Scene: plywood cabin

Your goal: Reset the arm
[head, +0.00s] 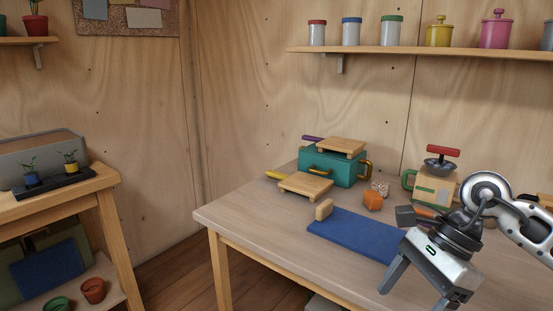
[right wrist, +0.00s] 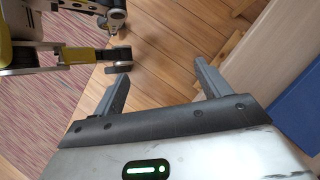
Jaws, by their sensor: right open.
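My right arm comes in from the right of the head view. Its gripper (head: 412,299) points downward at the lower right, with its two fingers spread and nothing between them. The right wrist view also shows the gripper (right wrist: 161,72) open and empty, with wooden floor beyond the fingers. The table (head: 250,214) lies beside it; its edge runs along the right of the wrist view. My left gripper is not in view.
On the table are a blue mat (head: 355,236), a teal box (head: 335,169), wooden boards (head: 305,187), an orange object (head: 372,201) and a beige container (head: 433,188). A wall shelf (head: 400,51) holds jars. A wooden stand (head: 105,182) is at left.

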